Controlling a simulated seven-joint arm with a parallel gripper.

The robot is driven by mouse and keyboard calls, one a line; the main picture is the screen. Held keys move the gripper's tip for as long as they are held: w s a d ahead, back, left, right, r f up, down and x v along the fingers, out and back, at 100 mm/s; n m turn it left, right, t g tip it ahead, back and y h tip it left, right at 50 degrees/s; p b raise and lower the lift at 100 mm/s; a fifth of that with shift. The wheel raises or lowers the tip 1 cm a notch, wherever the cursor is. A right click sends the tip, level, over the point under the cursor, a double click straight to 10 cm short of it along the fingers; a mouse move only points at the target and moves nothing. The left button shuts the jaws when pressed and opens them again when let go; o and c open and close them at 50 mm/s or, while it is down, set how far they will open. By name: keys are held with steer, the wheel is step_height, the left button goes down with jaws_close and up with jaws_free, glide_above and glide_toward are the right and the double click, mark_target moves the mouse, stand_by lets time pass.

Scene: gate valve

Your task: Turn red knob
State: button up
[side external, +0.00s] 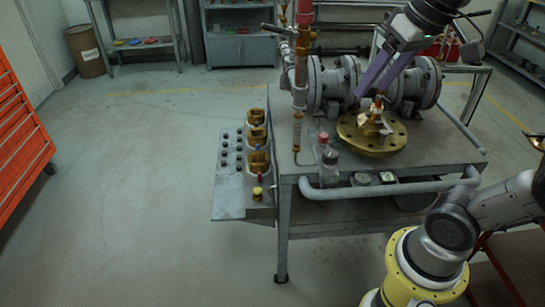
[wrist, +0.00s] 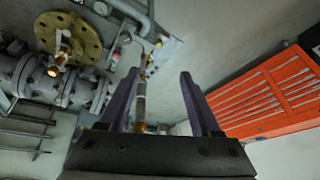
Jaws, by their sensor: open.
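Two small red knobs show in the side external view. One red knob (side external: 323,137) tops a short clear and grey fitting near the table's front edge. Another red knob (side external: 260,177) is at the front of the nearest brass block on the left panel. I cannot tell which one the task means. My gripper (side external: 370,93) has two purple fingers, spread apart and empty, pointing down and left above the brass flange. It is above and to the right of both knobs, touching neither.
A round brass flange (side external: 365,146) with a fitting on top stands on the grey table. Large grey flanged pipes (side external: 335,84) lie behind it. A vertical red and grey pipe (side external: 300,65) rises left of my gripper. An orange cabinet (side external: 20,125) stands far left; floor between is clear.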

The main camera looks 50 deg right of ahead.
steer(key=s+a+f+n, duration=0.2)
steer(key=s+f, duration=0.3)
steer(key=f, duration=0.3)
steer(key=shift+f+t, duration=0.25)
steer(key=shift+t, duration=0.05)
steer(key=shift+o, duration=0.6)
steer(key=f, duration=0.1)
steer(key=f+n, duration=0.1)
steer(key=shift+w+f, duration=0.25)
steer(key=shift+f, duration=0.1)
steer(key=m+g, duration=0.5)
steer(key=m, duration=0.5)
glide_above(324, 134)
step_height(324, 134, down, 8)
steer(key=shift+m, duration=0.3)
step_height(324, 134, down, 13)
steer(key=shift+a+f, duration=0.1)
steer(key=shift+f, duration=0.05)
jaws_close()
